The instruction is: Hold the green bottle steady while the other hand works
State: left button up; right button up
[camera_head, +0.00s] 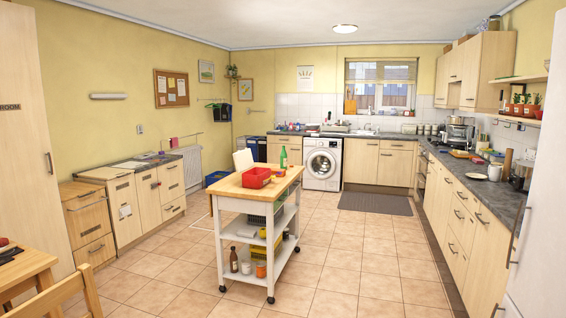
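A green bottle (283,158) stands upright on the wooden top of a white kitchen trolley (234,189) in the middle of the room. A red tray or basket (257,178) sits on the trolley top to the left of the bottle, and a small red item (280,172) is near the bottle's base. Neither of my grippers shows in the head view, and nothing is touching the bottle. The sink area (364,132) is at the back under the window, small and far away; I cannot tell what is in it.
The trolley's lower shelves hold a brown bottle (234,260) and other small items. A washing machine (322,164) and counters line the back, with a long counter (477,185) on the right. A wooden table and chair (62,298) are at lower left. Tiled floor (365,262) is open around the trolley.

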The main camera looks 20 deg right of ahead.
aim_at(283, 154)
jog(key=i+l+z, duration=0.55)
jog(key=i+z, duration=0.15)
jog(key=i, duration=0.4)
jog(key=i+l+z, duration=0.1)
jog(key=i+z, duration=0.25)
jog(key=i, duration=0.2)
jog(key=i+u, duration=0.1)
jog(key=i, duration=0.4)
jog(key=i+l, duration=0.1)
jog(key=i, duration=0.4)
jog(key=i+l+u, duration=0.15)
jog(key=i, duration=0.3)
jog(key=i+u, duration=0.1)
jog(key=i, duration=0.4)
jog(key=i+l+u, duration=0.5)
jog(key=i, duration=0.2)
jog(key=u, duration=0.3)
jog(key=i+l+u, duration=0.3)
jog(key=u, duration=0.15)
jog(key=i+l+u, duration=0.4)
jog(key=i+l, duration=0.2)
jog(key=l, duration=0.15)
jog(key=i+l, duration=0.15)
jog(key=l, duration=0.2)
jog(key=i+l+u, duration=0.1)
jog(key=i+l, duration=0.25)
jog(key=l, duration=0.3)
